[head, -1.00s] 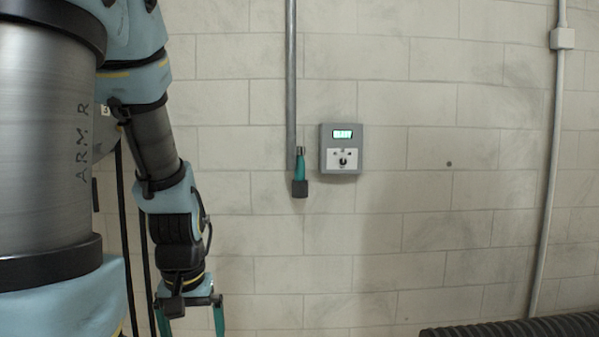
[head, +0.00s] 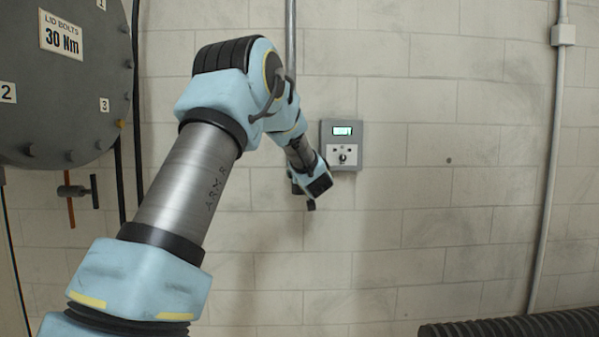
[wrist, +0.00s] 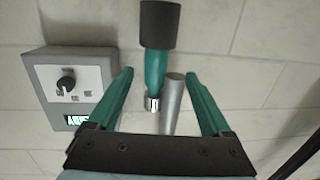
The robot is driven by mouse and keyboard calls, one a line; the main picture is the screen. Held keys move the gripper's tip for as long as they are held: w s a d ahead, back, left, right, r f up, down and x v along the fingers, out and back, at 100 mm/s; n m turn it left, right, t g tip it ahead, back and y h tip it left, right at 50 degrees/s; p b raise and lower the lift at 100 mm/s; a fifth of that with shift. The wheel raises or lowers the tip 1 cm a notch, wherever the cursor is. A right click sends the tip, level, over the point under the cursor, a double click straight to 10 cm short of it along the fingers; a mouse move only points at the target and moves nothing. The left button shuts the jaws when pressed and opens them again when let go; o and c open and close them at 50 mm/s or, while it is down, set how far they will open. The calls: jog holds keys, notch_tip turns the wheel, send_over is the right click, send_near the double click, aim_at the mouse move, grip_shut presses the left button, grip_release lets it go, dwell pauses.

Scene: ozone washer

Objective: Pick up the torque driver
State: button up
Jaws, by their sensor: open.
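The torque driver (wrist: 155,70) has a teal body with a silver tip.
A grey control box (head: 342,146) with a lit display and knob is on the wall close beside my wrist; it also shows in the wrist view (wrist: 75,85). A vertical pipe (head: 291,35) runs behind the driver. A large grey round lid (head: 65,100) is at upper left.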

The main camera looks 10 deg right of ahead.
jog(key=shift+n+t+y, duration=0.3)
jog(key=shift+y, duration=0.2)
jog(key=w+p, duration=0.1)
jog(key=w, duration=0.2)
jog(key=w+d+r+p, duration=0.1)
jog(key=w+p, duration=0.1)
jog(key=w, duration=0.2)
jog(key=w+p, duration=0.2)
jog(key=w, duration=0.2)
jog(key=shift+w+d+r, duration=0.2)
jog(key=shift+d, duration=0.05)
grip_shut()
